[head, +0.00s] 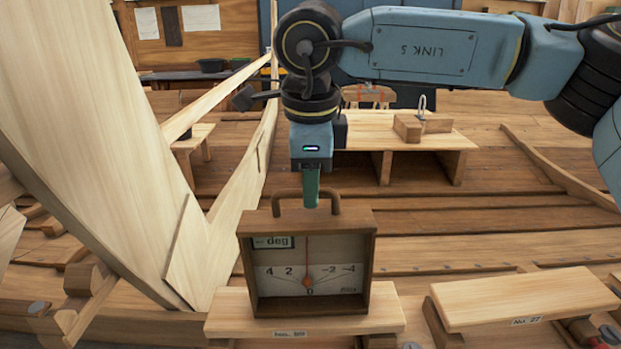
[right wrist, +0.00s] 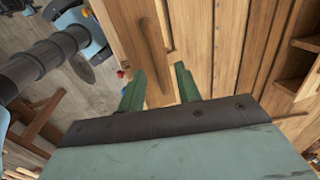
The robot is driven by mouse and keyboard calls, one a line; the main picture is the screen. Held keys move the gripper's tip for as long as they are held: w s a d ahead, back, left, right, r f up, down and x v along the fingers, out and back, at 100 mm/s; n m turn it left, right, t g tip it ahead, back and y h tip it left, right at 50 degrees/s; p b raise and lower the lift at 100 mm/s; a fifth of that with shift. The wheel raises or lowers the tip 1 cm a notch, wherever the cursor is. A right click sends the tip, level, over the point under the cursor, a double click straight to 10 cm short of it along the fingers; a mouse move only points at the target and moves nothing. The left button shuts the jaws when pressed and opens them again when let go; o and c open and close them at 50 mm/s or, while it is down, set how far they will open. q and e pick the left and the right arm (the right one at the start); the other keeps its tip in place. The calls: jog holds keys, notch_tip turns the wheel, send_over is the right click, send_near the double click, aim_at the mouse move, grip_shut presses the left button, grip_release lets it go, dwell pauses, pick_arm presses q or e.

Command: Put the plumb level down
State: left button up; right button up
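The plumb level (head: 364,265) is a square wooden box with a pale dial marked in degrees, a red needle near 0 and a bar handle (head: 279,207) on top. It stands upright on a pale plank block (head: 225,314) with a number label. My right gripper (head: 311,200) points down over the handle. In the right wrist view, its two green fingers (right wrist: 160,72) are spread apart, with the handle (right wrist: 153,48) in the gap between them; I cannot see either finger pressing on it. My left gripper is not in view.
A second labelled plank block (head: 525,298) lies to the right. A large pale hull plank (head: 85,130) rises at the left. Behind stands a low wooden bench (head: 450,140) with small blocks (head: 408,127) on it. Plank flooring fills the middle.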

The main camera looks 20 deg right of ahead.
jog(key=shift+r, duration=0.1)
notch_tip(320, 180, up, 12)
jog(key=s, duration=0.2)
jog(key=shift+s+a, duration=0.15)
jog(key=shift+a, duration=0.15)
dwell(3.0)
